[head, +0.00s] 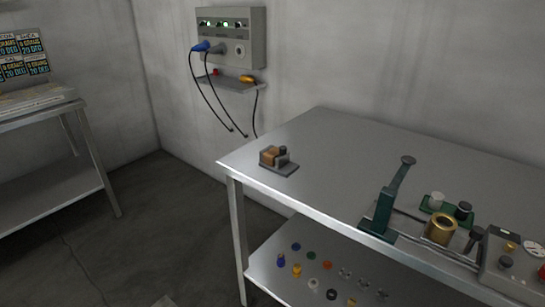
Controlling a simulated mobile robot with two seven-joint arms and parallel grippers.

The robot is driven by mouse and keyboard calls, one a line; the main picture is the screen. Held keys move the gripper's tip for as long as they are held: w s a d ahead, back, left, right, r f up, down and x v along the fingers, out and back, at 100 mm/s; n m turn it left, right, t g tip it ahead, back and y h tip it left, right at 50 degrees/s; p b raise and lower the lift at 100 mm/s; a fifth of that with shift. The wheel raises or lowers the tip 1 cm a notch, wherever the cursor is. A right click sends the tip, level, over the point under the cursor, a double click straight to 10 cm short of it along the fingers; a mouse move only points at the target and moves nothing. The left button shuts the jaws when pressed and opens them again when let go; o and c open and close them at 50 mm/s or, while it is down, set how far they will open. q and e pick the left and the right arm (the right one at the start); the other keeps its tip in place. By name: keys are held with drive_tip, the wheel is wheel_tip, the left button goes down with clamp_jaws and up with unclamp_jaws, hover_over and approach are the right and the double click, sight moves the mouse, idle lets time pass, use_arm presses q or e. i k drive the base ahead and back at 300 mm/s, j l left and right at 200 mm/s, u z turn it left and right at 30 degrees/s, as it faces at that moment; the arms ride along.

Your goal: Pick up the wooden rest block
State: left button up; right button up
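A small brown, wood-coloured block (269,156) sits near the far left corner of the metal table (325,135). It is on or against a dark grey base plate (282,169), with a dark rounded piece beside it on the right. It is small in the head view, and I cannot tell whether it is loose or fixed to the plate. Neither of my grippers shows in the head view.
A green lever press (388,205), a brass cup (440,229) and a control box (512,262) stand on the table's right part. Several small coloured parts lie on its lower shelf (270,268). A wall panel (231,38) has hanging cables. Another table (40,120) stands left.

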sight(269, 157)
drive_tip(key=i+j+z, duration=0.1)
drive_tip(key=j, duration=0.25)
drive_tip(key=i+j+z, duration=0.15)
drive_tip(key=i+j, duration=0.15)
drive_tip(key=i+j+z, duration=0.1)
drive_tip(key=j, duration=0.3)
drive_tip(key=i+j+z, duration=0.15)
drive_tip(key=j, duration=0.25)
drive_tip(key=i, duration=0.1)
